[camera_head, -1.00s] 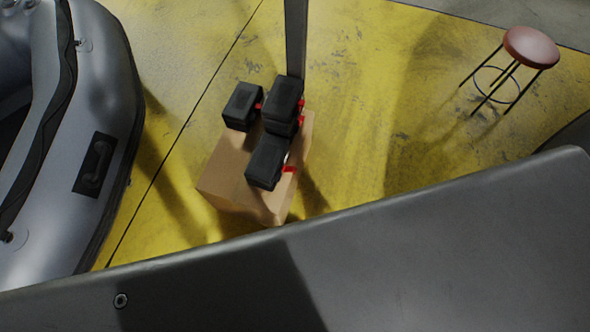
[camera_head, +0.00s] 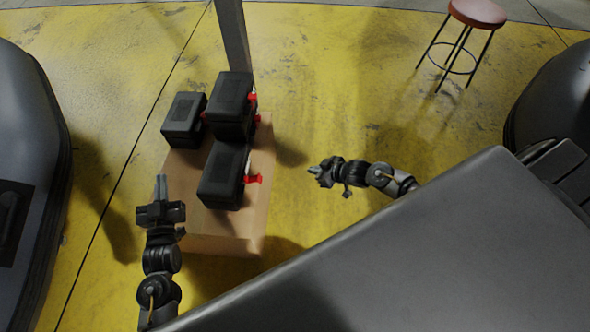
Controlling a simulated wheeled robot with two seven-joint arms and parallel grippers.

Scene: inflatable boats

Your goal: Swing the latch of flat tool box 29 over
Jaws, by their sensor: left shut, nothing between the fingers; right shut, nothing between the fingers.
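Several black tool boxes with red latches stand on a cardboard box (camera_head: 215,229). One black tool box (camera_head: 222,174) is nearest me, with a red latch (camera_head: 252,179) on its right side. Another tool box (camera_head: 183,119) stands at the left. A stack (camera_head: 231,101) stands at the back, with red latches on its right. I cannot tell which is number 29. My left gripper (camera_head: 161,188) is shut and empty, left of the cardboard box's front part. My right gripper (camera_head: 318,170) is shut and empty, to the right of the near tool box and apart from it.
A grey post (camera_head: 233,35) rises behind the stack. A red-topped stool (camera_head: 477,13) stands at the back right. Dark inflatable boats lie at the left (camera_head: 45,130) and right (camera_head: 550,95) edges. The yellow floor between box and stool is clear.

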